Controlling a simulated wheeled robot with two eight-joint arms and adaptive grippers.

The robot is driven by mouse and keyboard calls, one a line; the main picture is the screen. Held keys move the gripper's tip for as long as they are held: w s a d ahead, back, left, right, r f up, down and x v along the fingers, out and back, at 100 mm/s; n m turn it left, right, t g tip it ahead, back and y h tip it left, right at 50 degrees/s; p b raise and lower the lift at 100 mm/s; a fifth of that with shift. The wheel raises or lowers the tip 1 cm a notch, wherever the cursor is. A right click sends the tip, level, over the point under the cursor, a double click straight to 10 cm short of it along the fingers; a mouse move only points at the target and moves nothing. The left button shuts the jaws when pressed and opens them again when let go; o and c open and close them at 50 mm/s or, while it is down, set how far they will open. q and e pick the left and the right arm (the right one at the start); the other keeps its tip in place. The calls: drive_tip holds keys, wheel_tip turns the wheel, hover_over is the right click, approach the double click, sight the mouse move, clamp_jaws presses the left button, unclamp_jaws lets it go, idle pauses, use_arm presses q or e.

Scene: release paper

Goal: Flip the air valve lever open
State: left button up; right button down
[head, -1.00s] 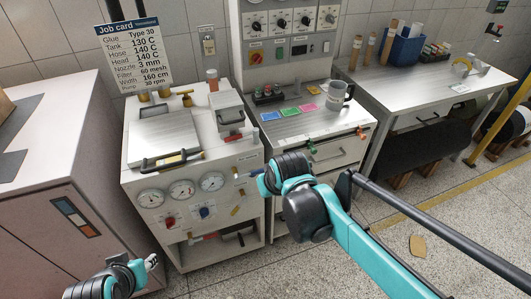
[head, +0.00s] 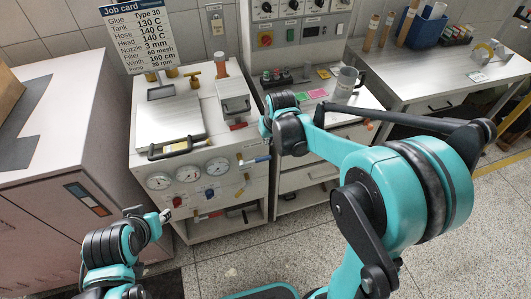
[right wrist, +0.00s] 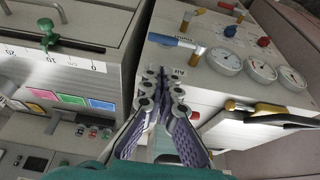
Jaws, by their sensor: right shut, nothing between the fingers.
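The air valve lever (head: 256,160) has a blue handle and a brass fitting, at the upper right of the machine's gauge panel. It also shows in the right wrist view (right wrist: 172,41), lying roughly along the panel. My right gripper (right wrist: 165,76) is shut and empty, its fingertips over the machine's edge near a small "AIR" label. They look close to the lever but apart from it. In the head view my right gripper (head: 266,128) is just above the lever, its fingers partly hidden. My left gripper (head: 165,215) hangs in front of the machine's lower left; its opening is unclear.
The white glue machine (head: 196,222) carries several gauges, red and blue knobs and a yellow lever (head: 240,191). A black-handled lid (head: 170,122) is on top. A drawer bench (head: 310,176) with a mug (head: 345,82) stands at right, a large cabinet (head: 60,150) at left.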

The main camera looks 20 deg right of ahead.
drive_tip(key=b, duration=0.4)
approach(264, 157)
drive_tip(key=x, duration=0.5)
drive_tip(key=shift+b+x, duration=0.4)
drive_tip(key=shift+x, duration=0.45)
drive_tip(key=shift+w, duration=0.1)
